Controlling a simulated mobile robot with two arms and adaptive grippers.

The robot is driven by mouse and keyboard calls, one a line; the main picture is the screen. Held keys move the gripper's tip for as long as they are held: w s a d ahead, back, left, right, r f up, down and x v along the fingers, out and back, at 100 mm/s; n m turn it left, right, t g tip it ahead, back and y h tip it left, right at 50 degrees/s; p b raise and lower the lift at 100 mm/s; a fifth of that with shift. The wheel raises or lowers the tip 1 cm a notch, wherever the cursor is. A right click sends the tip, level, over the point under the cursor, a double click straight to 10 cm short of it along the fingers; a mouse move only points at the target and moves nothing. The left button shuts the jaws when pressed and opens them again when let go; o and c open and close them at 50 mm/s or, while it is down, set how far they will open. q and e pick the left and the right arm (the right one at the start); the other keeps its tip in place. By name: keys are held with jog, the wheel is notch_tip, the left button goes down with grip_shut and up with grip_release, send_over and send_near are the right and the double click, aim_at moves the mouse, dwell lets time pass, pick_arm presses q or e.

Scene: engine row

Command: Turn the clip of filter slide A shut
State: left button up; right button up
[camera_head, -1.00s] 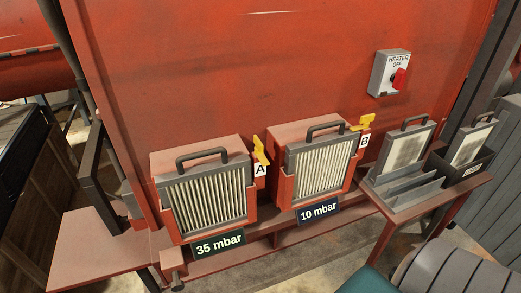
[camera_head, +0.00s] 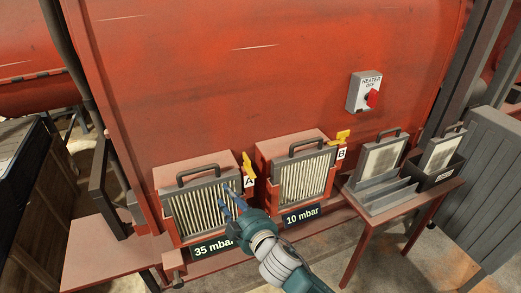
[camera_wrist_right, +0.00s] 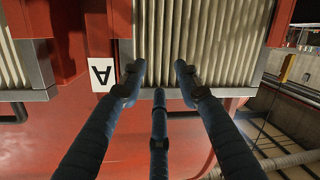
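Filter slide A (camera_head: 201,208) is a pleated filter in a grey frame with a dark handle, seated in the left red housing. Its yellow clip (camera_head: 248,165) stands roughly upright at the housing's upper right, above the label A (camera_head: 249,182). My right gripper (camera_head: 230,202) is in front of the slide's lower right part, below the clip, with its fingers spread and empty. In the right wrist view, seen upside down, the open fingers (camera_wrist_right: 158,75) point at the pleats (camera_wrist_right: 195,45) beside the label A (camera_wrist_right: 101,72). The clip cannot be made out there. My left gripper is not in view.
Filter slide B (camera_head: 303,180) sits to the right, with its yellow clip (camera_head: 341,136) turned more sideways. Pressure signs hang below both slides. A heater switch box (camera_head: 364,92) is on the red wall. A side table (camera_head: 405,210) holds spare filters in racks.

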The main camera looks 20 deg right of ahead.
jog(key=s+a+r+n+t+y+p, duration=0.1)
jog(key=a+r+n+y, duration=0.45)
jog(key=r, duration=0.75)
jog(key=a+r+n+t+y, duration=0.1)
jog(key=a+r+n+y, duration=0.5)
jog(key=r, duration=0.7)
jog(key=s+a+r+n+g+y, duration=0.3)
jog(key=s+a+n+g+y, duration=0.2)
jog(key=a+n+g, duration=0.6)
jog(key=n+g+h+p, duration=0.2)
jog(key=n+h, duration=0.4)
jog(key=h, duration=1.3)
send_near(245, 157)
jog(key=p+x, duration=0.3)
jog(key=x, duration=0.4)
jog(key=shift+d+f, duration=0.1)
jog(key=shift+f, duration=0.05)
jog(key=shift+w+f, duration=0.3)
jog(key=shift+f, duration=0.25)
